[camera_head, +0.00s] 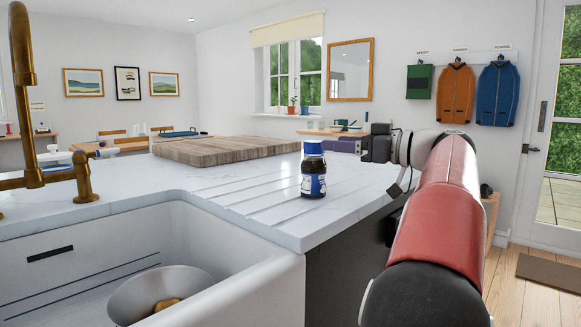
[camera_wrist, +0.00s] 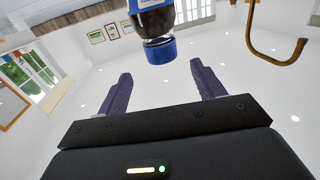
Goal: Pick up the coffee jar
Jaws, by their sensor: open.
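The coffee jar (camera_head: 313,172) stands upright on the white worktop near its front edge, right of the sink. It is dark with a blue lid and a blue and white label. In the wrist view the jar (camera_wrist: 155,25) appears upside down at the top, beyond the fingertips. My gripper (camera_wrist: 160,80) is open, with two purple-grey fingers apart and nothing between them. In the head view my gripper (camera_head: 343,145) is just right of the jar's lid and apart from it, at about lid height; its fingers are partly hard to make out there.
A white sink (camera_head: 270,262) with a metal bowl (camera_head: 160,290) in it lies at front left. A brass tap (camera_head: 30,120) rises at far left. A wooden board (camera_head: 225,148) lies behind the jar. The grooved worktop (camera_head: 245,195) around the jar is clear.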

